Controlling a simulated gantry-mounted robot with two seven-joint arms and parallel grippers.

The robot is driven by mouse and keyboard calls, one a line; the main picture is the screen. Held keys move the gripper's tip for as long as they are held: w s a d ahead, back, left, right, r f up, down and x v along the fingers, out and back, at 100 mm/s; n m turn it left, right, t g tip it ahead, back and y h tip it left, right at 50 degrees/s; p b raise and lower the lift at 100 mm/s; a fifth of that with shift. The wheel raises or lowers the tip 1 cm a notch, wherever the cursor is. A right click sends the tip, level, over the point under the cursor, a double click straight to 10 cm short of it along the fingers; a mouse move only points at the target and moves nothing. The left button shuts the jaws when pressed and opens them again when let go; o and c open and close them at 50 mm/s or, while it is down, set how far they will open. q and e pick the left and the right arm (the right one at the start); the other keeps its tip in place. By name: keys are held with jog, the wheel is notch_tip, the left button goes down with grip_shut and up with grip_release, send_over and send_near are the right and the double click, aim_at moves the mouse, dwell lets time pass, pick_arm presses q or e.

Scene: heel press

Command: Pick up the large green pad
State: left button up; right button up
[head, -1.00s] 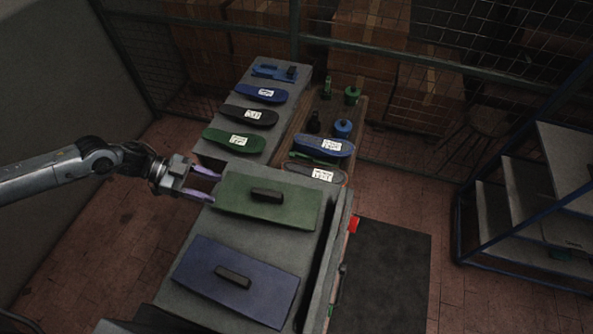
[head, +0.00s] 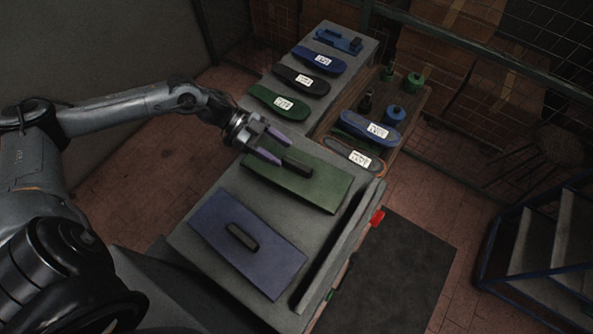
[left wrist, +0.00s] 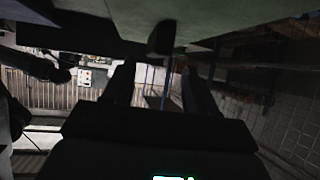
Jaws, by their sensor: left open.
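The large green pad (head: 325,187) lies flat on the grey table, with a black block handle (head: 297,167) on top. My left gripper (head: 281,149) is open and empty, its two purple fingers pointing right over the pad's far-left part, close to the handle. In the left wrist view the pad (left wrist: 240,12) spans the top edge. Its dark handle (left wrist: 162,38) shows between the lines of the two open fingers (left wrist: 158,78), beyond their tips. Whether a finger touches the handle I cannot tell. My right gripper is not in view.
A large blue pad (head: 265,255) with a black handle lies nearer on the same grey table (head: 205,185). Labelled insoles in green (head: 278,102), black (head: 300,80) and blue (head: 318,60) lie on a grey surface behind. A blue-framed shelf (head: 530,250) stands at right.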

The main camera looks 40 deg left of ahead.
aim_at(297, 163)
pick_arm(q)
jog(key=shift+p+x, duration=0.6)
jog(key=shift+x, duration=1.65)
jog(key=shift+s+d+r, duration=0.1)
jog(key=shift+s, duration=0.1)
jog(key=shift+c, duration=0.2)
grip_shut()
jog(key=shift+r, duration=0.15)
